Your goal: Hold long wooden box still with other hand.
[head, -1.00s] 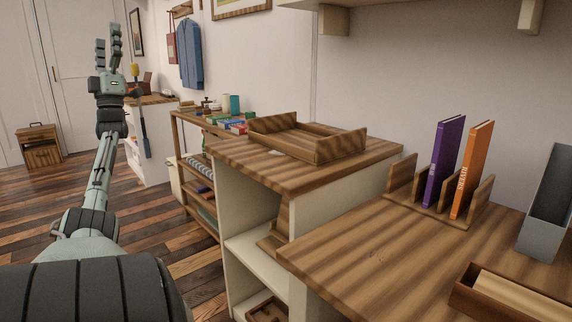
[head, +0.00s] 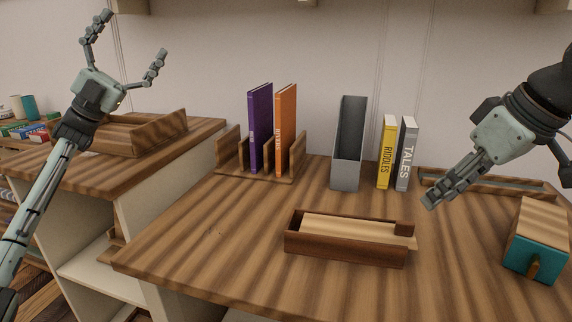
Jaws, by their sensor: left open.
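The long wooden box (head: 340,250) lies on the plank desktop in the middle of the head view. It is dark brown with a pale lid (head: 345,228) set in its top. A small dark block sits on the lid's right end, and that end juts a little past the box's right side. My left gripper (head: 133,34) is open and empty, raised high at the upper left, well away from the box. My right gripper (head: 432,201) hangs above the desktop, right of and behind the box, not touching it. Its fingers overlap from this side, so their gap is unclear.
Behind the box stand a rack (head: 231,154) with a purple and an orange book, a grey file holder (head: 346,174), and yellow and grey books (head: 385,165). A teal-fronted wooden box (head: 530,258) sits at the right. Desktop left of the long box is clear.

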